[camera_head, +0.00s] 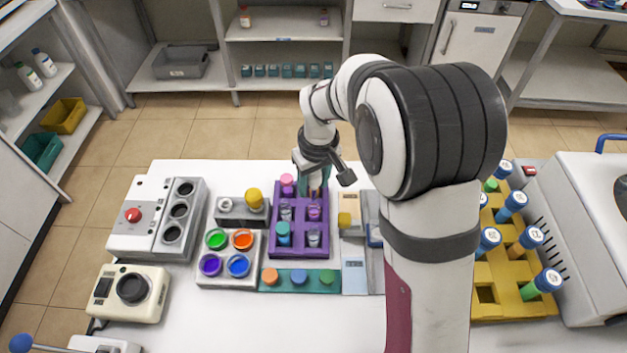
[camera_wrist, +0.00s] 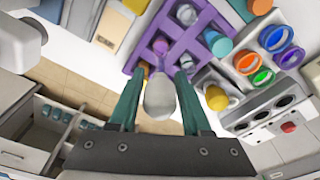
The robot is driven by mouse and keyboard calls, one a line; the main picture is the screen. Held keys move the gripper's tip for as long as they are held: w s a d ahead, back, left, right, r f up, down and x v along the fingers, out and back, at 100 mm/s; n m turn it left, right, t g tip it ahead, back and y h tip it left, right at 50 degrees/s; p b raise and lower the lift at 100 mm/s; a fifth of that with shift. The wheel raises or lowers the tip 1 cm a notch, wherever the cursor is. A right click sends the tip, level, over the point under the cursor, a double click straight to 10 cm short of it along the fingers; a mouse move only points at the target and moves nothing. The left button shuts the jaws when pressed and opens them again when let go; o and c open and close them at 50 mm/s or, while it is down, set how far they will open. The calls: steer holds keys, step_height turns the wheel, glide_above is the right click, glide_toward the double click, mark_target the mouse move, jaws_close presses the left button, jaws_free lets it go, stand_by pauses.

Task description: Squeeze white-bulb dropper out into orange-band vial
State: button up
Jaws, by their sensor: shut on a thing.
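My gripper (camera_head: 312,184) is over the back right of the purple rack (camera_head: 302,252). In the wrist view, my gripper (camera_wrist: 157,78) has its green fingers on either side of the white bulb (camera_wrist: 160,100) of the dropper and is shut on it. The dropper's tip is hidden behind the bulb. A small orange-brown patch (camera_wrist: 146,67) shows beside the bulb, in or by the rack's back right slot; it may be the orange-band vial. Most of that vial is hidden, and I cannot tell whether the tip is inside it.
A pink-capped item (camera_head: 287,182) stands just left of my gripper in the rack. A magenta vial (camera_head: 314,212) and a teal one (camera_head: 283,234) stand nearer. Left is a dropper stand (camera_head: 232,213) with a yellow bulb (camera_head: 254,198). A yellow rack (camera_head: 510,306) is at right.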

steer(key=shift+r, duration=0.1)
steer(key=shift+r, duration=1.15)
steer(key=shift+a, duration=0.1)
